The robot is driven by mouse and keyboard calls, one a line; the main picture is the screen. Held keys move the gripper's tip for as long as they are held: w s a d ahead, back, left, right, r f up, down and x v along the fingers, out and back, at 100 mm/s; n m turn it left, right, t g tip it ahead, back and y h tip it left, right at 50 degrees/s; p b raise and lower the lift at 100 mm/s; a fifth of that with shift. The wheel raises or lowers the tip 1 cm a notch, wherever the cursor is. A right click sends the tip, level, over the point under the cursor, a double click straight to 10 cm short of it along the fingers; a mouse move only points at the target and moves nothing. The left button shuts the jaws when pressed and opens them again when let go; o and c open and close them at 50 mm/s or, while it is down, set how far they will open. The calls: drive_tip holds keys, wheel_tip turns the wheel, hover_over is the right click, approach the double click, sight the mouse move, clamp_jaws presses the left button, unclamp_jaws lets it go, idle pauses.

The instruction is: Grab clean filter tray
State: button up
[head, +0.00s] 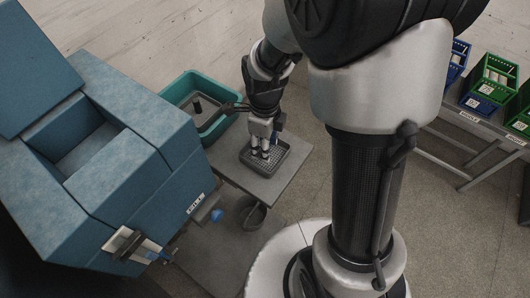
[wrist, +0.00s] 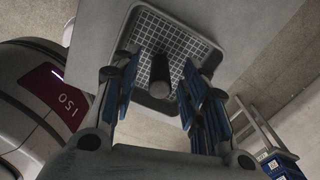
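A dark grey square filter tray (head: 268,171) with a gridded floor lies on a small grey table. In the wrist view, the tray (wrist: 205,57) has an upright dark cylindrical handle (wrist: 160,74) at its middle. My gripper (head: 261,152) points down over the tray. In the wrist view, my gripper's (wrist: 160,82) blue-padded fingers are apart, one on each side of the handle, with gaps visible. I cannot tell how far the fingertips are above the tray floor.
The grey table (head: 283,187) is otherwise bare. A teal bin (head: 218,120) behind it holds a dark part with a post. A blue machine (head: 125,170) stands left, with a grey bucket (head: 250,213) below the table. A rack with green (head: 494,78) and blue crates stands right.

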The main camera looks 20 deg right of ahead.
clamp_jaws()
drive_tip(key=shift+r, duration=0.1)
idle(0.5)
